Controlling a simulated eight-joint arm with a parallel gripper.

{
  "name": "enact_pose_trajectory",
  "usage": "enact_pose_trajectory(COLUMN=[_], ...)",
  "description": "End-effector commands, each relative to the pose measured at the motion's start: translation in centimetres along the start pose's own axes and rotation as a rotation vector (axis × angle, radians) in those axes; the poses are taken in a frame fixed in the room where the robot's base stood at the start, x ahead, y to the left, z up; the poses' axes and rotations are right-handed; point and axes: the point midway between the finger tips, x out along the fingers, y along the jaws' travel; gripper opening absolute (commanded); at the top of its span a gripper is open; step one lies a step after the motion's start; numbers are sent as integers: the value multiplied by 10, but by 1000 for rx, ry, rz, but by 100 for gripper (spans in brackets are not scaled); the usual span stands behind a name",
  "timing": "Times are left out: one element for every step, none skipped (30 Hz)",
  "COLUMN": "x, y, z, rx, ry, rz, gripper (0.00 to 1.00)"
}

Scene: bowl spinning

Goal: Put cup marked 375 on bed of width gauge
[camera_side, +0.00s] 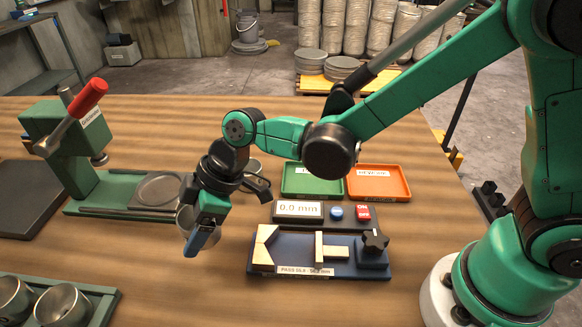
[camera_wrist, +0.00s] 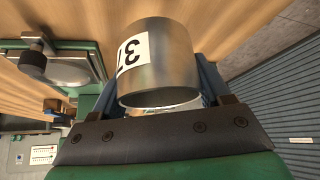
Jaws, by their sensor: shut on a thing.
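A metal cup (camera_wrist: 165,65) is between my gripper's fingers in the wrist view. Its white label shows "37", upside down; the rest of the label is out of sight. In the side view, my gripper (camera_side: 194,232) is shut on this cup (camera_side: 184,219), mostly hidden behind the near blue finger. It is above the table, left of the width gauge. The gauge has a dark blue bed (camera_side: 293,246), a pale V-shaped block (camera_side: 265,247) at its left, a pale T-shaped slider (camera_side: 331,250) and a black knob (camera_side: 375,241). No cup is on the bed.
The gauge display (camera_side: 298,210) reads 0.0 mm, beside blue and red buttons. Green (camera_side: 311,194) and orange (camera_side: 378,195) trays stand behind it. A green press (camera_side: 112,190) with a red handle stands left. A green tray (camera_side: 98,309) holds cups at front left.

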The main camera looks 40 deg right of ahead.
Motion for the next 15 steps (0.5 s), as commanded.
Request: enact_pose_trajectory(x=[6,9,12,13,15,17,19,22,26,30,34,38,41,43,46], y=[0,0,0,0,0,0,0,0,0,0,0,0,0,0,0], z=[4,6,7,8,9,10,12,14,17,20,21,24,26,28,29], rx=[0,0,0,0,0,0,0,0,0,0,0,0,0,0,0], ry=[0,0,0,0,0,0,0,0,0,0,0,0,0,0,0], rz=[0,0,0,0,0,0,0,0,0,0,0,0,0,0,0], gripper=[11,11,11,11,11,11,11,11,11,11,11,11,11,11,11])
